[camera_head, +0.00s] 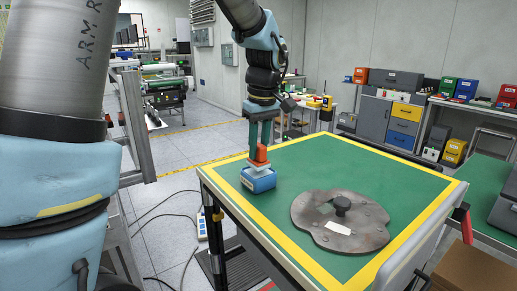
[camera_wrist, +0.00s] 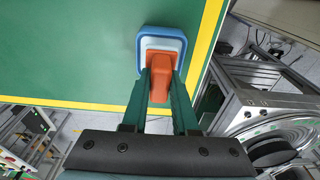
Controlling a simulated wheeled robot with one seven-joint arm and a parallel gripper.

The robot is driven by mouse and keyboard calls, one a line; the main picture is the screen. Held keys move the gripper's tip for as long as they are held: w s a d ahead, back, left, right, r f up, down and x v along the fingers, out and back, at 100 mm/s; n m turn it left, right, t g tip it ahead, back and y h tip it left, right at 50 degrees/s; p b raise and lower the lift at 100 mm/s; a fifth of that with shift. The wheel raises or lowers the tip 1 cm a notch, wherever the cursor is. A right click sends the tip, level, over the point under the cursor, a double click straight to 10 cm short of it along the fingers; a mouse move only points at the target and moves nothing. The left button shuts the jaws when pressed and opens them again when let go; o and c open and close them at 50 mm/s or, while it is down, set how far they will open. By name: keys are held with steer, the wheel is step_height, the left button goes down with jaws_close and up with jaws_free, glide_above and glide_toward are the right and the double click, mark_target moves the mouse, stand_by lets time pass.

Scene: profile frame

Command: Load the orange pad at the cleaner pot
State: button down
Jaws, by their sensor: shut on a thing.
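An orange pad (camera_head: 261,154) is between the fingers of my gripper (camera_head: 259,141), which is shut on it. I cannot tell whether the pad's underside touches the pot's contents.
A dark grey metal plate (camera_head: 312,215) with a black knob (camera_head: 342,203) and a white label lies on the right part of the green table (camera_head: 240,210), which has yellow edges. The table's middle is clear. Cabinets and bins (camera_head: 403,113) stand behind.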

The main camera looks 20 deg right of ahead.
mark_target(259, 144)
steer(key=shift+r+p, duration=1.8)
steer(key=shift+r, duration=0.75)
